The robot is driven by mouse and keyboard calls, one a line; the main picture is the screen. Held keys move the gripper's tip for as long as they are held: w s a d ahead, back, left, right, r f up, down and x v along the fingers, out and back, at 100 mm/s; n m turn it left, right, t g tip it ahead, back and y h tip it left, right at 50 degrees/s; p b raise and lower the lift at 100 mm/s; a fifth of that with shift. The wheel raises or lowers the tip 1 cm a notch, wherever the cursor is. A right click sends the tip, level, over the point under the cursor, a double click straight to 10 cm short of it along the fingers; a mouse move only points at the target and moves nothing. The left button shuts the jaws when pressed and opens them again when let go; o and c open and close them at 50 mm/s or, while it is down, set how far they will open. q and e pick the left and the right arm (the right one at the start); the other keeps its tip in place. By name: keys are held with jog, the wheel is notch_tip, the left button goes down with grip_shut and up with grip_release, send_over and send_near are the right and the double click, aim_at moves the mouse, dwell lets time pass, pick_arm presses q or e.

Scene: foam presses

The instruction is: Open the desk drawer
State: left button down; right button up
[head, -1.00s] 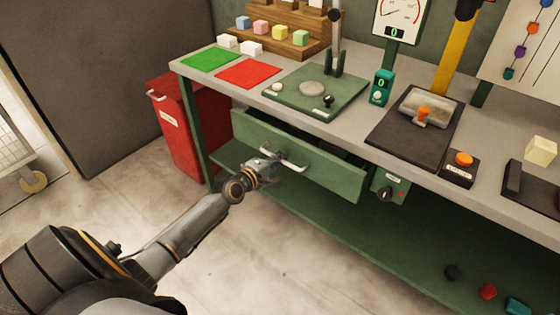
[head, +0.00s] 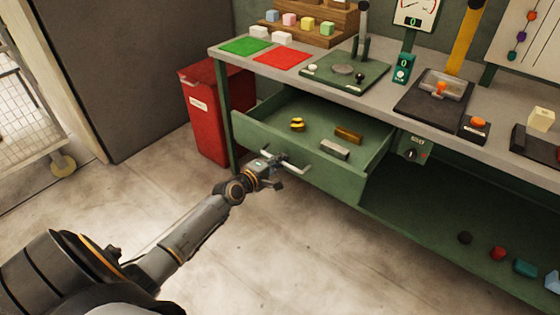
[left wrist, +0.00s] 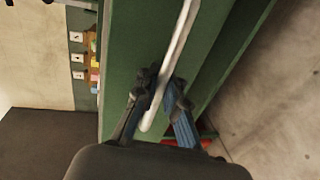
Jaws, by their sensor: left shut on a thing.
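The green desk drawer (head: 320,172) stands pulled out from under the workbench in the head view. Inside it lie brass-coloured pieces (head: 297,125), a brown-gold block (head: 348,135) and a grey block (head: 334,149). A pale bar handle (head: 298,166) is on its front. My left gripper (head: 277,168) is at the left part of this handle. In the left wrist view the handle (left wrist: 178,50) passes between the two dark fingertips, and my left gripper (left wrist: 160,95) is shut on it. My right gripper is not in view.
The grey bench top (head: 291,79) carries a green mat (head: 245,46), a red mat (head: 283,58) and presses. A red bin (head: 205,115) stands left of the drawer. The lower shelf (head: 420,205) holds several small objects. The floor (head: 300,265) in front is clear.

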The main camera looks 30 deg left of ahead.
pick_arm(q)
jog(key=shift+w+r, duration=0.1)
jog(key=c, duration=1.4)
grip_release()
jog(key=shift+c, duration=0.2)
jog(key=shift+s, duration=0.25)
jog(key=v, duration=1.1)
jog(key=shift+s, duration=0.3)
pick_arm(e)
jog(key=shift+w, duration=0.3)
pick_arm(q)
jog(key=shift+a, duration=0.1)
